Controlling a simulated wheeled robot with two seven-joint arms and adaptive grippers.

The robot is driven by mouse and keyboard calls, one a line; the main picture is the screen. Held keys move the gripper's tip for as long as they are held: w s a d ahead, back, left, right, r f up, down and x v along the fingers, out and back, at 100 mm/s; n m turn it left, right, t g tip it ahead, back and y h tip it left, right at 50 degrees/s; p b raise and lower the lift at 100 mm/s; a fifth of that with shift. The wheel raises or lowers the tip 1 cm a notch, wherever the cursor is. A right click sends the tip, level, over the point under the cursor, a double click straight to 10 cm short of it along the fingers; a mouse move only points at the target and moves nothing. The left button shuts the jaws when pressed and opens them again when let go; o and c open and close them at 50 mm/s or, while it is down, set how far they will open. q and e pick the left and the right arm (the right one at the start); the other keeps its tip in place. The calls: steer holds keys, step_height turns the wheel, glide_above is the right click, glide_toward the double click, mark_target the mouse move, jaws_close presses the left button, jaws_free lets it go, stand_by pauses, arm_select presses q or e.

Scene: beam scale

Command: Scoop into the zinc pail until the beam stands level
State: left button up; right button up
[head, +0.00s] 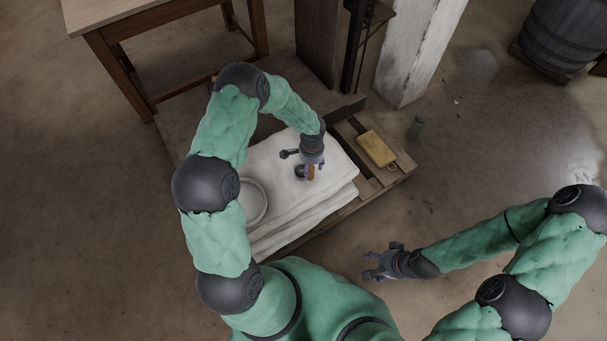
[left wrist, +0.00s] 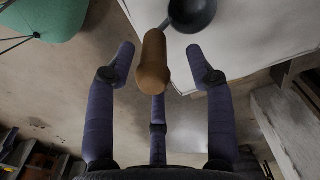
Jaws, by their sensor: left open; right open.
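A scoop with a brown wooden handle (left wrist: 153,65) and a dark round bowl (left wrist: 193,14) lies on a white folded cloth or sack (head: 285,170). My left gripper (head: 306,167) is over the white stack, open. In the left wrist view the handle points in between its spread fingers, which are not closed on it. In the head view the gripper partly covers the scoop. My right gripper (head: 377,266) is open and empty above the floor, right of the stack. A pale round rim (head: 262,203) sits at the stack's left, partly behind my left arm; I cannot tell whether it is the zinc pail. No beam is clearly visible.
The stack lies on a wooden pallet or platform (head: 399,179). A yellow block (head: 376,149) lies on its right part. A wooden table (head: 150,22), dark upright post, pale pillar (head: 411,55) and barrel (head: 566,38) stand behind.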

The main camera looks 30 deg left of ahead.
arm_select(q)
steer(key=f+b, duration=0.1)
steer(key=f, duration=0.1)
steer(key=f+b, duration=0.1)
steer(key=f, duration=0.2)
steer(key=shift+s+d, duration=0.1)
steer(key=shift+s, duration=0.1)
steer(key=shift+r, duration=0.1)
jaws_close()
